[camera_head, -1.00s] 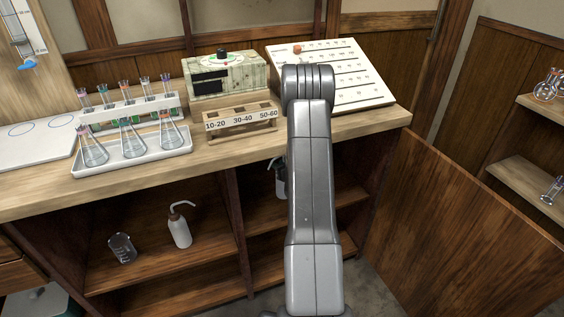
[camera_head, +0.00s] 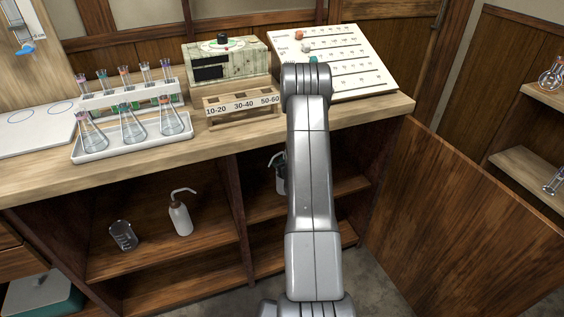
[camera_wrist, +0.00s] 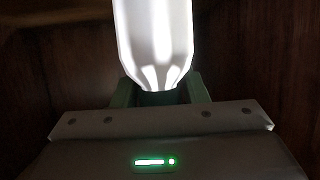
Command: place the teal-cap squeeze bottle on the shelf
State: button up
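In the wrist view a white squeeze bottle (camera_wrist: 155,40) stands large between the fingers of my gripper (camera_wrist: 158,92). Its upper part runs out of the picture and its cap is not seen there. The fingers sit close in on both sides of its tapered end, and their tips are hidden behind it; the gripper looks shut on it. In the head view a bottle (camera_head: 279,182) with a dark top shows in the right shelf compartment, partly hidden behind my arm. It appears to be the same bottle. My gripper is hidden there. The shelf (camera_head: 268,207) is brown wood.
The left compartment holds another squeeze bottle (camera_head: 180,218) and a glass beaker (camera_head: 123,236). A wooden divider (camera_head: 233,205) separates the compartments. An open wooden door (camera_head: 455,220) stands at the right. The bench above carries flasks, a labelled rack (camera_head: 240,107) and a white board (camera_head: 360,65).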

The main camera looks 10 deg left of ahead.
jog(key=shift+o, duration=1.1)
jog(key=shift+r, duration=0.2)
jog(key=p+v, duration=0.1)
jog(key=v, duration=1.1)
jog(key=shift+s+f, duration=0.1)
